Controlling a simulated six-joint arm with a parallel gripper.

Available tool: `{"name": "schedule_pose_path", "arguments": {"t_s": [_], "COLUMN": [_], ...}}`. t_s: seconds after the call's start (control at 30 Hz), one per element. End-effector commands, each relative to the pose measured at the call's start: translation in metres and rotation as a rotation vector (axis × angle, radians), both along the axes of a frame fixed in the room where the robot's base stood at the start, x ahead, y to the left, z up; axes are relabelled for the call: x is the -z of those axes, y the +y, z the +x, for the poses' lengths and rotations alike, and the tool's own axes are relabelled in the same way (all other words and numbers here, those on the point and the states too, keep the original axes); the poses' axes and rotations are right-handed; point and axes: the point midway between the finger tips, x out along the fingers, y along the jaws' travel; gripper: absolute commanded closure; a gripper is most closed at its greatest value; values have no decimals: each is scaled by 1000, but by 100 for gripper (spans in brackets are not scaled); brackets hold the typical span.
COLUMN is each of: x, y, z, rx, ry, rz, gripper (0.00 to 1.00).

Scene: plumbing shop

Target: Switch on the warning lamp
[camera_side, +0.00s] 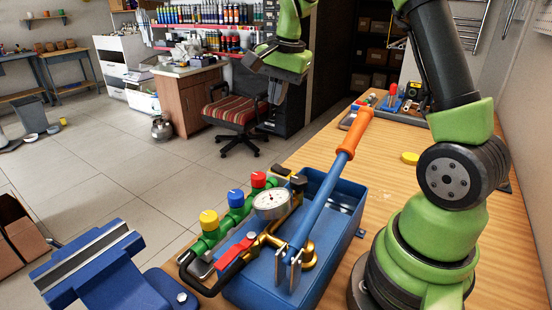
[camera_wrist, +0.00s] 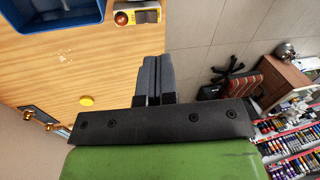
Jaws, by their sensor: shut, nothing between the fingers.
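In the wrist view, a small box (camera_wrist: 138,14) with a grey top and yellow sides sits near the table edge at the top of the picture. It carries an orange-red dome, likely the warning lamp (camera_wrist: 121,18), and a black switch (camera_wrist: 147,16). I cannot tell whether the lamp is lit, and I cannot surely pick out the box in the side view. My gripper (camera_side: 277,92) hangs in the air at the table's far left side, pointing down. In the wrist view its fingers (camera_wrist: 152,77) are together and empty, with the box beyond their tips.
A blue vise (camera_side: 100,265) stands at the front left.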

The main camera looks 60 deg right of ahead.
Motion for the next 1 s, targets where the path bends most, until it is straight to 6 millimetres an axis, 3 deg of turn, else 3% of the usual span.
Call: {"name": "schedule_pose_path", "arguments": {"t_s": [0.1,0.3,0.77,1.0], "x": [25,44,50,85], "y": [-22,-39,-40,-40], "z": [8,12,13,16], "rx": [98,178,185,185], "ry": [46,78,82,88], "rz": [22,35,37,39], "gripper": [100,100,100,100]}}
